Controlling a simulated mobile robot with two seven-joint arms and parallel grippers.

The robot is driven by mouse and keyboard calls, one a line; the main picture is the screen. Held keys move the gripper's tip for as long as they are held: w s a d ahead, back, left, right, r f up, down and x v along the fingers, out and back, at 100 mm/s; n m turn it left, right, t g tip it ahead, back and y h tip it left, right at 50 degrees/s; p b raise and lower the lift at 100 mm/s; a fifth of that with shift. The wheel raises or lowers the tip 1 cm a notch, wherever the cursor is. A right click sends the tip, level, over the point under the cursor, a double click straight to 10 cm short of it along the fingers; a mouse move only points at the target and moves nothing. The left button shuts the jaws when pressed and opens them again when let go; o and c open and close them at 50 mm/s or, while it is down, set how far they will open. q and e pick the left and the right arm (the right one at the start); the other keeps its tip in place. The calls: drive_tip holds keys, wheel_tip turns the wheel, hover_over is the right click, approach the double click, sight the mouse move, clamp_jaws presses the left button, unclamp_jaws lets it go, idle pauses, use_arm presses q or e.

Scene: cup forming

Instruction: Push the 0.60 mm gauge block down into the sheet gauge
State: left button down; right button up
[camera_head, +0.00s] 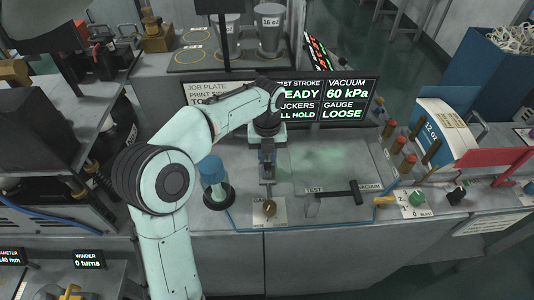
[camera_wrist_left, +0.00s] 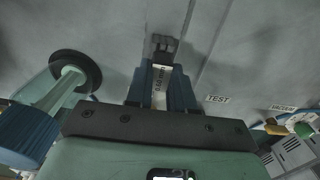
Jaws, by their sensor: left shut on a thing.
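My left gripper (camera_head: 267,172) points down at the bench top, just behind a plate whose label is partly covered and seems to begin "GA". In the left wrist view my left gripper (camera_wrist_left: 161,84) is shut on the gauge block (camera_wrist_left: 160,92), whose white label seems to read 0.60 mm. A dark fitting (camera_wrist_left: 163,45) shows just beyond the fingertips; I cannot tell whether the block touches it. The display (camera_head: 340,100) reads GAUGE LOOSE. My right gripper is not in view.
A blue-topped post (camera_head: 213,172) stands close left of my left gripper. A black T-handle (camera_head: 340,194) lies to the right near the TEST label. Several brown pegs (camera_head: 398,145) and a 12 OZ carton (camera_head: 446,130) stand farther right.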

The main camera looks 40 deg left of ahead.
sight(267, 157)
use_arm(q)
drive_tip(key=c, duration=0.9)
unclamp_jaws()
drive_tip(key=shift+f, duration=0.1)
wheel_tip(267, 157, up, 13)
drive_tip(key=p, duration=0.2)
drive_tip(key=shift+r+p, duration=0.2)
drive_tip(key=shift+p, duration=0.2)
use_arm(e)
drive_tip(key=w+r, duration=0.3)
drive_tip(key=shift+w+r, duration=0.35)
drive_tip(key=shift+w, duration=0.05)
